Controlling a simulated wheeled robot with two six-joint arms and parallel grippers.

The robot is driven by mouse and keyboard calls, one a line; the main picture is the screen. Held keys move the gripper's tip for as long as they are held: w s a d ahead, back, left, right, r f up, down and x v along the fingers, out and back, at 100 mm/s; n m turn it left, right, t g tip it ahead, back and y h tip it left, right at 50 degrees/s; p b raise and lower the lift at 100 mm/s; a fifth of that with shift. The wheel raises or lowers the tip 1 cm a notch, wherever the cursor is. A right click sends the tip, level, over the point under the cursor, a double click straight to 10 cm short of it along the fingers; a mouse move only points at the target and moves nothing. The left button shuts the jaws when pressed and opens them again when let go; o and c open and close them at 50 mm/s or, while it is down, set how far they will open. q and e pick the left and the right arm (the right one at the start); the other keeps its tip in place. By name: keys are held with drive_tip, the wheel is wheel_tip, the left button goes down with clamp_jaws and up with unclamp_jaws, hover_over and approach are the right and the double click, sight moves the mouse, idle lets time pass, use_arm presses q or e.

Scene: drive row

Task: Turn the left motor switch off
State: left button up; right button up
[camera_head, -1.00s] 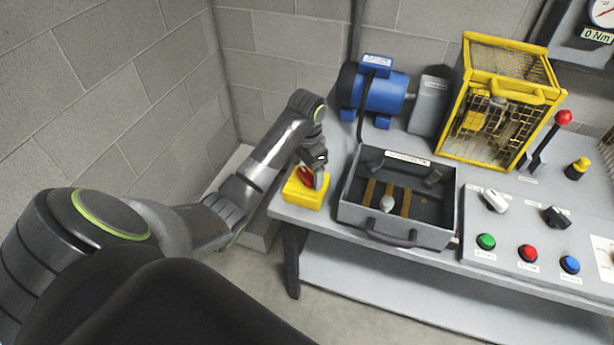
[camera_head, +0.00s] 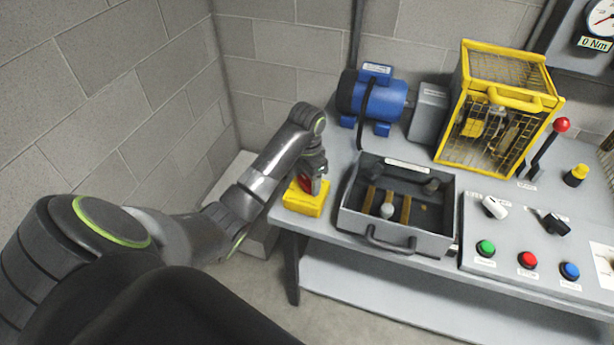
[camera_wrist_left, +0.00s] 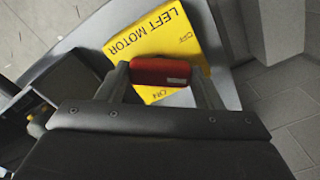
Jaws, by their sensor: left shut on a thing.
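The left motor switch is a yellow box (camera_head: 303,199) with a red handle (camera_head: 306,184) on the left end of the bench. In the left wrist view its yellow face (camera_wrist_left: 165,38) reads "LEFT MOTOR", with "OFF" near the top right and "ON" at the lower edge. My left gripper (camera_head: 312,183) is shut on the red handle, which also shows between the fingers in the left wrist view (camera_wrist_left: 160,71). The lower part of the switch face is partly hidden by the gripper. My right gripper is not in view.
A grey open box (camera_head: 433,243) with a front handle stands just right of the switch. Behind it are a blue motor (camera_head: 380,100) and a yellow cage (camera_head: 510,75). A control panel with green (camera_head: 486,248), red (camera_head: 527,260) and blue buttons (camera_head: 569,271) lies further right.

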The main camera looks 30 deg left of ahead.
use_arm(q)
drive_tip(key=n+p, duration=0.2)
drive_tip(key=p, duration=0.2)
drive_tip(key=n+p, duration=0.2)
drive_tip(key=p, duration=0.2)
drive_tip(key=shift+r+n, duration=0.3)
drive_tip(key=shift+r, duration=0.05)
drive_tip(key=shift+f+n+p, duration=0.2)
drive_tip(key=shift+n+p, duration=0.8)
drive_tip(key=shift+p, duration=0.1)
drive_tip(key=shift+f+n, duration=0.1)
drive_tip(key=shift+n, duration=0.2)
drive_tip(key=o, duration=1)
